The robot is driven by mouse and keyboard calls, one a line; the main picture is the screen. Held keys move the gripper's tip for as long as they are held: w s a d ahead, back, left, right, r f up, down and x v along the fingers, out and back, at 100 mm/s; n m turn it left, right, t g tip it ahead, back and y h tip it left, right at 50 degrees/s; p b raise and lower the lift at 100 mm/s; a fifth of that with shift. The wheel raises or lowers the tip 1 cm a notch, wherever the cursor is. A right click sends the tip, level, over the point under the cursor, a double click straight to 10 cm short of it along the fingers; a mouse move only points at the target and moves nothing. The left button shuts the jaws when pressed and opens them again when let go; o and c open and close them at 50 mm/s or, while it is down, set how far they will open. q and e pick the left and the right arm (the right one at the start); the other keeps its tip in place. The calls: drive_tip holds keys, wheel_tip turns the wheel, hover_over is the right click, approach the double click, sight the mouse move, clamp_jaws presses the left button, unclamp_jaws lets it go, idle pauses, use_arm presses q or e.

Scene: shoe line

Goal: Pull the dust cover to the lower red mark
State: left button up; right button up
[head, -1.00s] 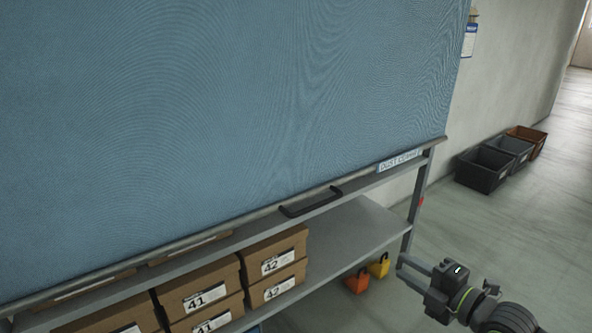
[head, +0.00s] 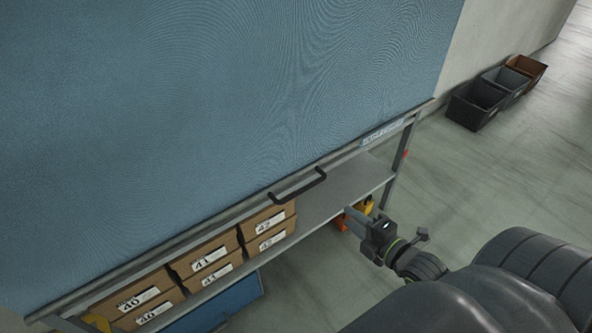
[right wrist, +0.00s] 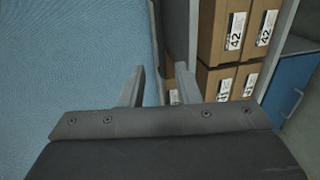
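The blue dust cover (head: 220,110) hangs over the rack front and ends in a grey bottom bar with a black handle (head: 298,186). Its edge lies above the box shelf. A red mark (head: 406,154) shows on the rack's right post, below the level of the cover's edge. My right gripper (head: 350,213) is below and right of the handle, apart from it. In the right wrist view its two fingers (right wrist: 160,88) stand apart with nothing held, the blue cover to their left. My left gripper is not in view.
Shoe boxes (head: 210,260) marked 40, 41 and 42 sit on the shelf below the cover. A blue bin (head: 225,303) is under it. Crates (head: 475,106) line the wall; the floor at right is clear.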

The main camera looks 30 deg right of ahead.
drive_tip(key=b, duration=0.2)
approach(308, 185)
drive_tip(key=x, duration=1)
drive_tip(key=shift+f, duration=0.4)
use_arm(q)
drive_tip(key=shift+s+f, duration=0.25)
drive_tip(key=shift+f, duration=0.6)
use_arm(e)
clamp_jaws()
